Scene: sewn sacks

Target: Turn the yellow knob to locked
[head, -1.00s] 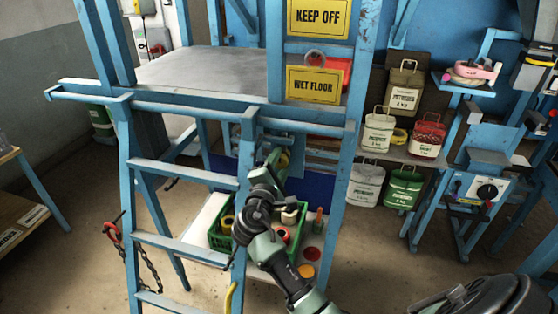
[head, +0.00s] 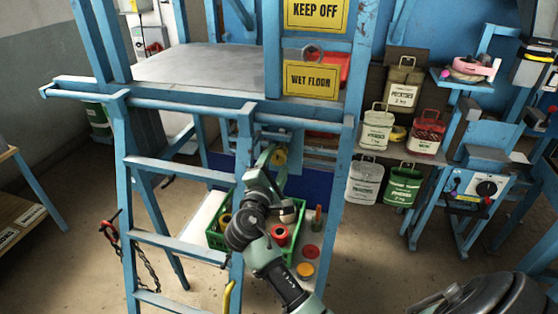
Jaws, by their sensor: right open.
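A small yellow round thing, which looks like the yellow knob (head: 280,157), shows behind the blue ladder frame, above the green crate. My right gripper (head: 271,160) is at it, with the jaws open. A finger shows close to the left of the knob; I cannot tell whether it touches. The gripper and the frame partly hide the knob, and its markings are too small to read. My left gripper is not in view.
Blue ladder rails (head: 240,190) stand close beside my right arm. A green crate (head: 215,240) with several items is below. Labelled sacks (head: 402,186) and a machine with a black dial (head: 487,188) are at the right.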

